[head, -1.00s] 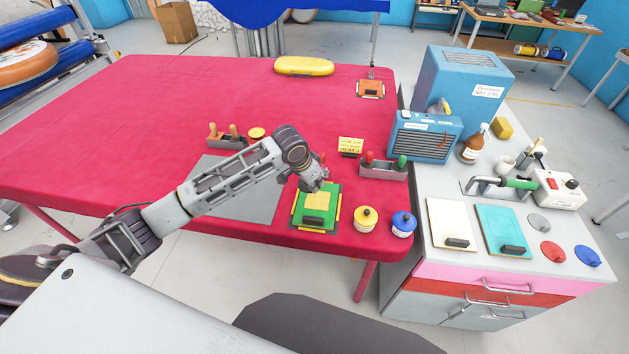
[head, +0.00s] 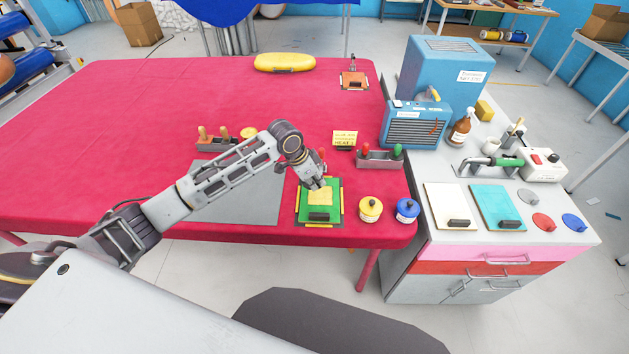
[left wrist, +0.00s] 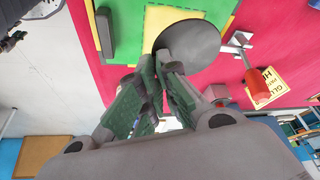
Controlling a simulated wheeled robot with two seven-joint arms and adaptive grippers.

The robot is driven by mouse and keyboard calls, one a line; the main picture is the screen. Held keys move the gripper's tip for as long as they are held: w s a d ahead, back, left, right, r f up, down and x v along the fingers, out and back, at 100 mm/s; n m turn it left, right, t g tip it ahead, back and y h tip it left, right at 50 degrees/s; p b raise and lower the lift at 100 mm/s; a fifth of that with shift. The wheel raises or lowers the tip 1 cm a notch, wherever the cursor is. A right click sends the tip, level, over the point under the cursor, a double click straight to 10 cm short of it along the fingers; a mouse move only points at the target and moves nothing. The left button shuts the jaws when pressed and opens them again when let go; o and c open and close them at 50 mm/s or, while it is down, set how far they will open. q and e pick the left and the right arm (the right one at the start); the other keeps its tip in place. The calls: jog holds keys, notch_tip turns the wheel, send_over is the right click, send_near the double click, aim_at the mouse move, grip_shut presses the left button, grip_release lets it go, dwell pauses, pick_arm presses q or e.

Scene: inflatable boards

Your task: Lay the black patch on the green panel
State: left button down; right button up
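The green panel (head: 305,210) lies on the red table near its front edge, with a yellow area on it, a black handle block at its near side and yellow strips around it. My left gripper (head: 317,184) is over the panel's far edge. In the left wrist view a dark grey round disc, which looks like the black patch (left wrist: 192,38), is at the tips of my left gripper (left wrist: 163,62). The fingers are close together on it; their exact hold is hidden. The green panel (left wrist: 125,12) shows behind it. My right gripper is out of view.
Yellow (head: 370,210) and blue (head: 406,210) lidded pots stand right of the panel. A tool rack (head: 380,160) and a yellow sign (head: 345,138) stand behind it. A grey mat (head: 245,195) lies left. The counter at right holds grey (head: 527,197), red and blue discs.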

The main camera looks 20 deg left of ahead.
pick_arm(q)
jog(key=shift+d+m, duration=0.1)
jog(key=shift+m, duration=0.2)
jog(key=shift+w+d+r+m+g+h, duration=0.15)
jog(key=shift+m+g, duration=0.1)
jog(key=shift+m, duration=0.45)
jog(key=shift+s+d+f+m+g+h, duration=0.1)
jog(key=shift+m+g+h, duration=0.15)
jog(key=shift+m, duration=0.45)
jog(key=shift+w+d+r+m+g+h, duration=0.15)
jog(key=shift+m+g, duration=0.15)
jog(key=shift+m, duration=0.4)
jog(key=shift+f, duration=0.2)
